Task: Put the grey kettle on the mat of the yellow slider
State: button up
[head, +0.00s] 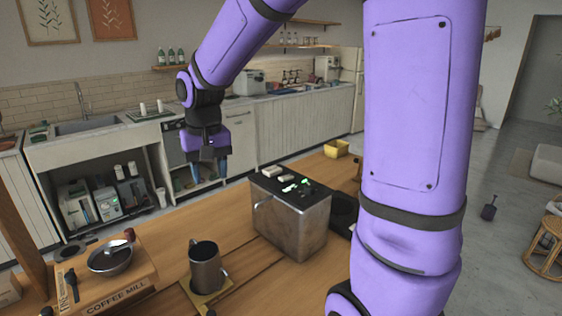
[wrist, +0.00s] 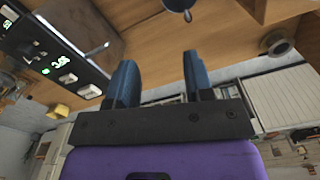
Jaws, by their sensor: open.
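The grey kettle (head: 205,270), a dark metal cylinder with a side handle, stands upright near the front of the wooden counter. It appears to rest on a yellowish square mat (head: 217,294), which I take for the yellow slider's mat; the kettle hides most of it. My gripper (head: 200,184) is open and empty, in the air beyond the kettle and apart from it. Its two blue fingers also show spread in the wrist view (wrist: 159,62). A dark rounded thing at that view's top edge may be part of the kettle; it is cut off.
A metal machine (head: 290,222) with a lit display stands right of the kettle. A pan (head: 110,260) sits on a wooden coffee mill box at left. A yellow container (head: 336,148) is at the far right.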

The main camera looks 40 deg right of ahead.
jog(key=s+d+r+n+t, duration=0.1)
jog(key=s+r, duration=0.3)
jog(key=s, duration=0.6)
jog(key=s+d+r+n+t, duration=0.1)
jog(key=s+r+t, duration=0.3)
jog(key=s, duration=0.6)
jog(key=shift+s+d+r+n, duration=0.2)
jog(key=shift+s+n, duration=0.15)
jog(key=shift+n, duration=0.15)
